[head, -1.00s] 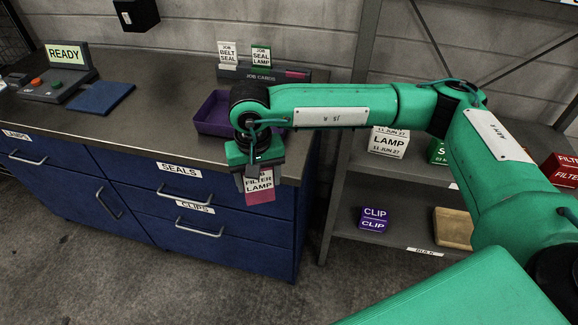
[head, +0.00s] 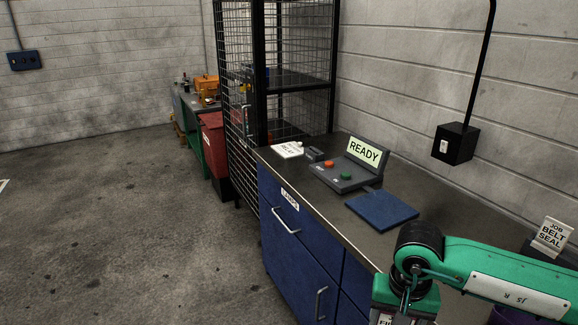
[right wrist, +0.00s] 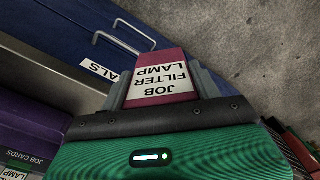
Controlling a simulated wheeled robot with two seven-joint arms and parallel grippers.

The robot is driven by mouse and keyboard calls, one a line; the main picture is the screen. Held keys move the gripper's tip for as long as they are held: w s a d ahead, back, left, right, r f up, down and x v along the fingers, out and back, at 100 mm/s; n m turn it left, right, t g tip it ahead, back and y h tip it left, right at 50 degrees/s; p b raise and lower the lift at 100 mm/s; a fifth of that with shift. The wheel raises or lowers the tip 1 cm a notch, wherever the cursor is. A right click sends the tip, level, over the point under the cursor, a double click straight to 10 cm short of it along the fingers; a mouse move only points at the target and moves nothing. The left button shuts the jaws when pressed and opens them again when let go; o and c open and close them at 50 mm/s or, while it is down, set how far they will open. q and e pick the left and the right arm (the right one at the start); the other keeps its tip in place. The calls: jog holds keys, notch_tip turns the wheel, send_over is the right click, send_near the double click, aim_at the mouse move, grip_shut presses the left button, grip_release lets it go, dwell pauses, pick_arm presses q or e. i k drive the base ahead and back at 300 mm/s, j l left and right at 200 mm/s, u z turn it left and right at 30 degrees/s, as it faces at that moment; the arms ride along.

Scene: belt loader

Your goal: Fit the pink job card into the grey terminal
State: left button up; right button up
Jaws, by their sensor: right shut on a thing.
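The pink job card (right wrist: 162,78), with a white label reading JOB FILTER LAMP, is held between the fingers of my right gripper (right wrist: 161,88) in the right wrist view. In the head view my right gripper (head: 402,305) is at the bottom edge, over the counter's front edge, and only a sliver of the card's label shows. The grey terminal (head: 338,178) stands on the counter beyond and left of the gripper, apart from it. My left gripper is not in view.
A blue pad (head: 382,210) lies flat on the counter (head: 352,232) between the terminal and my right arm. A small white item (head: 287,150) lies at the counter's far end. A mesh cage (head: 290,70) stands behind. A BELT SEAL card (head: 552,236) stands at right.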

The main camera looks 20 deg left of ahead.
aim_at(366, 160)
jog(key=i+j+u, duration=0.15)
jog(key=i+j, duration=0.2)
jog(key=i+j+u, duration=0.15)
jog(key=i, duration=0.35)
jog(key=i+j+u, duration=0.2)
jog(key=i+j, duration=0.15)
jog(key=i, duration=0.15)
